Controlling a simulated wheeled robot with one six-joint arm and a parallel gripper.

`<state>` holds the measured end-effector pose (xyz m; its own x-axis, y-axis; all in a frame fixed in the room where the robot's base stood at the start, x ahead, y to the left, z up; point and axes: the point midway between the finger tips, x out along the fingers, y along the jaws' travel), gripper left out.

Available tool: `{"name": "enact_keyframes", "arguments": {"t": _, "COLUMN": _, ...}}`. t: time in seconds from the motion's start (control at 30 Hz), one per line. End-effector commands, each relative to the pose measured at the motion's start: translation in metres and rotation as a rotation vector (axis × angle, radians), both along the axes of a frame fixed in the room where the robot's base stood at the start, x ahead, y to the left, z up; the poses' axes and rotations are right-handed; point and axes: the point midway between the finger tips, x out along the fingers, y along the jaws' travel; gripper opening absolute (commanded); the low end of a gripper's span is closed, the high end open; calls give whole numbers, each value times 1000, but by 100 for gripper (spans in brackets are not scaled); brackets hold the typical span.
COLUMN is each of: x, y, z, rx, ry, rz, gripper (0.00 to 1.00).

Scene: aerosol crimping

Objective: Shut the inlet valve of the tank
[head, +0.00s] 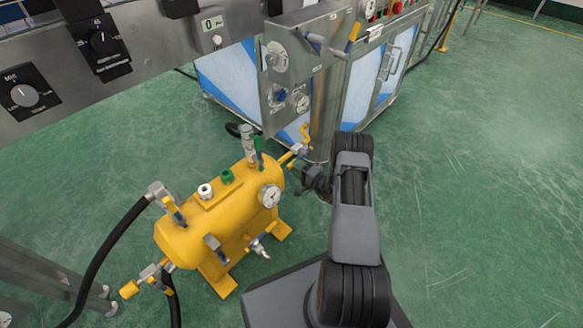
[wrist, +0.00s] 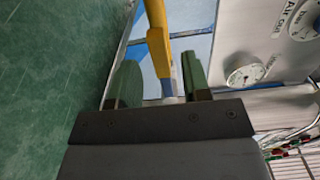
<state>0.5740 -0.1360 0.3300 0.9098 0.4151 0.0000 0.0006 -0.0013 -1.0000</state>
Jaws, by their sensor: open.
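The yellow tank (head: 222,226) stands on the green floor at centre left in the head view. Several small valves are on it; I cannot tell for sure which is the inlet valve. A valve with yellow parts (head: 297,151) sits at its right end, close to my gripper (head: 308,180). In the wrist view my gripper (wrist: 161,84) is open, its two green fingers apart. A yellow bar (wrist: 158,45) with a blue-grey end (wrist: 168,88) shows between the fingers. Whether a finger touches it cannot be told.
A steel cabinet with blue-and-white panels (head: 228,82) stands behind the tank, with gauges on a metal plate (wrist: 245,73). A black hose (head: 103,246) runs from the tank's left end. The floor (head: 480,180) at right is clear.

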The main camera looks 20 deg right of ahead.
Motion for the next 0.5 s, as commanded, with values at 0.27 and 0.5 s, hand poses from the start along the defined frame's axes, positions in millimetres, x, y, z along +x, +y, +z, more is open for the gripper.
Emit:
{"name": "enact_keyframes", "arguments": {"t": 0.27, "x": 26, "y": 12, "z": -1, "rx": 1, "ry": 0, "rz": 1, "gripper": 44}}
{"name": "enact_keyframes", "arguments": {"t": 0.5, "x": 32, "y": 15, "z": 0, "rx": 2, "ry": 1, "rz": 0, "gripper": 44}}
